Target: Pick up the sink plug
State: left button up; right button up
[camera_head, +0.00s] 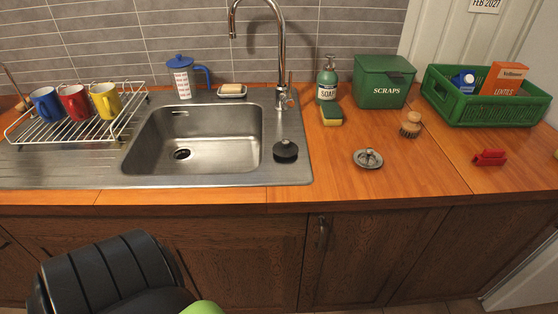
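Two things could be the sink plug. A round black piece with a small knob on top (285,152) sits upright on the steel rim just right of the basin. A round metal disc with a knob (368,159) lies on the wooden counter farther right. I cannot tell for sure which one is the plug. The sink (225,165) is empty, and its dark drain hole (182,154) is uncovered. Neither gripper shows in the head view.
A dish rack with mugs (72,130) is at left. The tap (282,60) rises behind the sink. Soap bottle (327,82), sponge (331,115), scraps bin (383,92), brush (411,125), red clip (489,157) and green crate (487,112) stand right. The front right counter is clear.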

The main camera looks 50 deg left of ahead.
aim_at(284, 149)
jog(key=i+u, duration=0.1)
jog(key=u, duration=0.3)
jog(key=i+u, duration=0.1)
jog(key=u, duration=0.3)
jog(key=l+u, duration=0.1)
jog(key=u, duration=0.3)
jog(key=i+u, duration=0.15)
jog(key=u, duration=0.25)
jog(key=k+l, duration=0.05)
